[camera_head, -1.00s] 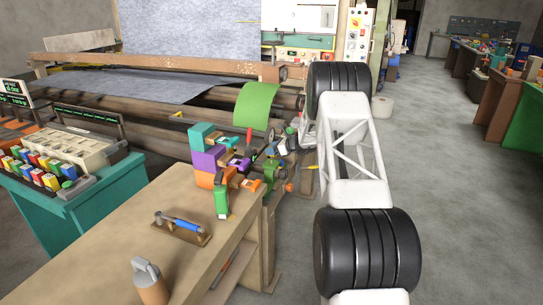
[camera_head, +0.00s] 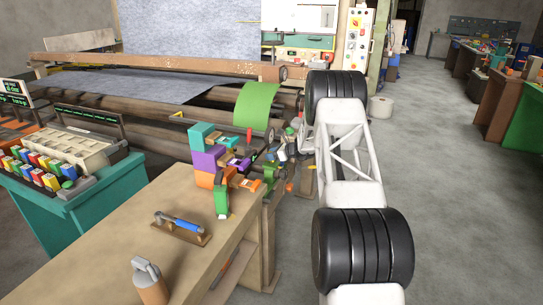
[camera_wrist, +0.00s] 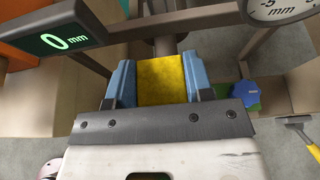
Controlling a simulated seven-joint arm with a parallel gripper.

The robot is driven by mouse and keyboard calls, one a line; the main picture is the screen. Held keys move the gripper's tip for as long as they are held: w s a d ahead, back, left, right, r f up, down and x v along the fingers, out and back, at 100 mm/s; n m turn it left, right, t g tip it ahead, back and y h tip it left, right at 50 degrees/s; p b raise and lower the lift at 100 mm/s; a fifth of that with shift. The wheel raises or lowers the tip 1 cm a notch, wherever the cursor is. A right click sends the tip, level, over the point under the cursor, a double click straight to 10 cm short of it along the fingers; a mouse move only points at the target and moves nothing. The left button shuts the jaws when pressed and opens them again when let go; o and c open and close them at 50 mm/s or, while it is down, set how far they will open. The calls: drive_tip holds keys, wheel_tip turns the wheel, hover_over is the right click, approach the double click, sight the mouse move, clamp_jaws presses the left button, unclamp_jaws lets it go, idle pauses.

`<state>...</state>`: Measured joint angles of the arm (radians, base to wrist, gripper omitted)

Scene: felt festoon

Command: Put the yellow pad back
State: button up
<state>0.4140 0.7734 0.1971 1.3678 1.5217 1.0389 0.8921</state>
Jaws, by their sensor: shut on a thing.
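The yellow pad (camera_wrist: 162,80) is a flat, mottled yellow block. In the wrist view it sits between the two blue fingers of my gripper (camera_wrist: 158,62), which is shut on it. The pad's far end is close to a brown roller or post, and I cannot tell whether they touch. In the head view my gripper (camera_head: 282,150) is small and partly hidden at the end of my arm, beside the workbench's far end. I cannot make out the pad there.
A "0 mm" display (camera_wrist: 66,40) and a round dial (camera_wrist: 280,8) stand close ahead. A blue knob (camera_wrist: 245,95) is to the right. Stacked coloured holders (camera_head: 208,160) stand on the workbench (camera_head: 125,235). A green sheet (camera_head: 256,106) hangs behind.

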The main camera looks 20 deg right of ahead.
drive_tip(key=shift+f, duration=0.6)
idle(0.3)
drive_tip(key=o, duration=0.9)
drive_tip(key=shift+r, duration=0.1)
drive_tip(key=shift+r, duration=0.4)
drive_tip(key=shift+s+d+r, duration=0.15)
drive_tip(key=shift+d+r, duration=0.05)
drive_tip(key=shift+r, duration=0.05)
drive_tip(key=v, duration=1.1)
drive_tip(key=shift+s, duration=0.2)
drive_tip(key=shift+d+r, duration=0.1)
